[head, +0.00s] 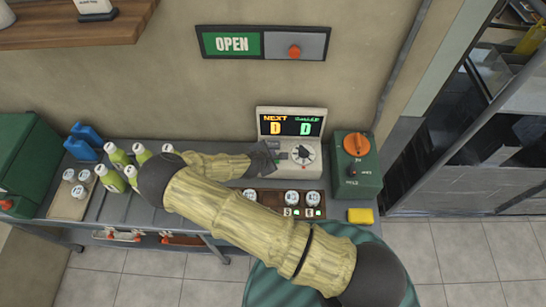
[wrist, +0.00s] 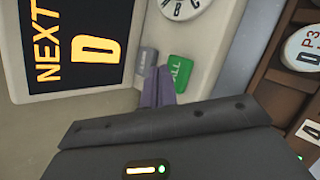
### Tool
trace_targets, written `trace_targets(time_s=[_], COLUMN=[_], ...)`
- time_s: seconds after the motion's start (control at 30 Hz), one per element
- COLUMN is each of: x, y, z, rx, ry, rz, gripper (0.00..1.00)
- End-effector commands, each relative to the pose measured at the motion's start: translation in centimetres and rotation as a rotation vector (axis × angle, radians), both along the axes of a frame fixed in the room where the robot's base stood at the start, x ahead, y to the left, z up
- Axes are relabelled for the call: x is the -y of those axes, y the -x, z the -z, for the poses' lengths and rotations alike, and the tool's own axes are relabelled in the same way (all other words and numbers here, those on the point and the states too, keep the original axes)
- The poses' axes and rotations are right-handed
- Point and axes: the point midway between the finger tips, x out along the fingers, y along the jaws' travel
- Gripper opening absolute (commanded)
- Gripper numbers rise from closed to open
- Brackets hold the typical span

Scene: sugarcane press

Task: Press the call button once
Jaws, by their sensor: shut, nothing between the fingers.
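The call machine (head: 290,165) is a cream box on the bench with a black display and a round dial. Its green call button (wrist: 180,72) shows in the wrist view, with letters reading "LL" visible. A grey button (wrist: 147,60) sits beside it. My gripper (wrist: 160,90) is shut and empty. Its fingertips are at the lower edge of the green button and overlap it in the picture; I cannot tell whether they touch it. In the head view my gripper (head: 264,155) is at the machine's left front and hides the buttons.
A green box with an orange knob (head: 356,145) stands right of the machine. A brown tray of round labelled tokens (head: 270,203) lies in front, partly behind my arm. Several bottles (head: 118,157) stand at left. A yellow sponge (head: 360,216) lies at the bench's right front.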

Motion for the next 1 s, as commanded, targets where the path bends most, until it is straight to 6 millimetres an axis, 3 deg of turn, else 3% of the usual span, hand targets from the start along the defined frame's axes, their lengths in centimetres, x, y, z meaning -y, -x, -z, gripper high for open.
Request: trace_targets(time_s=[0.17, 0.7, 1.0], x=[0.0, 0.0, 0.0], y=[0.0, 0.0, 0.0], z=[-0.5, -4.9, -5.0], rx=[0.001, 0.001, 0.0], ry=[-0.001, 0.0, 0.0], rz=[0.0, -0.001, 0.0], gripper=[0.0, 0.0, 0.0])
